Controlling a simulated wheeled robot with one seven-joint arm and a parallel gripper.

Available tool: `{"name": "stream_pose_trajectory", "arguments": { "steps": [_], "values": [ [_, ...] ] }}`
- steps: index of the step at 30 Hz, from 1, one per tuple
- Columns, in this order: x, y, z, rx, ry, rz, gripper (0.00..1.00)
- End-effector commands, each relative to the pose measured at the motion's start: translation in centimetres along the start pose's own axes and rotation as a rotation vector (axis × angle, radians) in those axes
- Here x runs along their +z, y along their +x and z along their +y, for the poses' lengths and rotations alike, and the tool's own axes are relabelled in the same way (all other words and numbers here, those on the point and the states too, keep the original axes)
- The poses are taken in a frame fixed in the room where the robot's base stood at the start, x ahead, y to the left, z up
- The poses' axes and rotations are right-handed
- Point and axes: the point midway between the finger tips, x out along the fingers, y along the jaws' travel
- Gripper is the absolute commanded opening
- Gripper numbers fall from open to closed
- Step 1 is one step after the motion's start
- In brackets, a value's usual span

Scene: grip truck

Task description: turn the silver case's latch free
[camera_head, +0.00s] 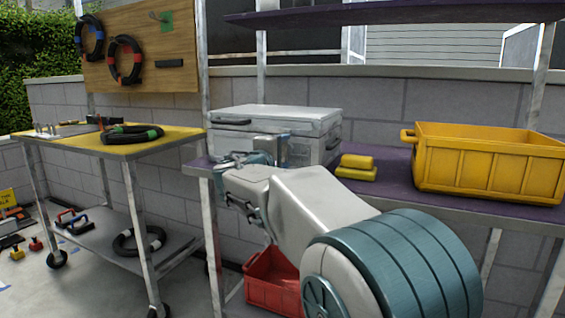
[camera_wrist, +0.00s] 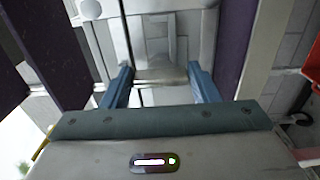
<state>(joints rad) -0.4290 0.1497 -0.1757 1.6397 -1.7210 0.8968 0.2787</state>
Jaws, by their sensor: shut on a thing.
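The silver case (camera_head: 277,118) stands closed on the purple-topped bench (camera_head: 395,190), with a dark handle on its right side. My gripper (camera_head: 250,160) is at the case's front face, and my arm hides part of that face. In the wrist view, the case's front (camera_wrist: 150,25) fills the top middle. My gripper (camera_wrist: 160,78) has its two blue fingers on either side of a silver latch piece (camera_wrist: 162,74) and is shut on it. How far the latch is turned cannot be told.
Two yellow blocks (camera_head: 358,167) lie right of the case. A yellow crate (camera_head: 488,160) stands further right. A red crate (camera_head: 272,282) is below the bench. A shelf (camera_head: 390,12) runs above. A yellow-topped cart (camera_head: 95,143) with cable coils stands left.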

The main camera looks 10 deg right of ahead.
Motion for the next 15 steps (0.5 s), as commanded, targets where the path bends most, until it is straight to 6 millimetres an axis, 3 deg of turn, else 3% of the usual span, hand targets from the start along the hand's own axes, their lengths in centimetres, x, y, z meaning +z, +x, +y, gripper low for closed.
{"name": "stream_pose_trajectory", "arguments": {
  "steps": [14,15],
  "values": [
    [0.03,0.01,-0.07,-0.002,0.018,-0.001,0.32],
    [0.03,0.02,-0.07,-0.002,0.017,-0.001,0.57]
  ]
}}
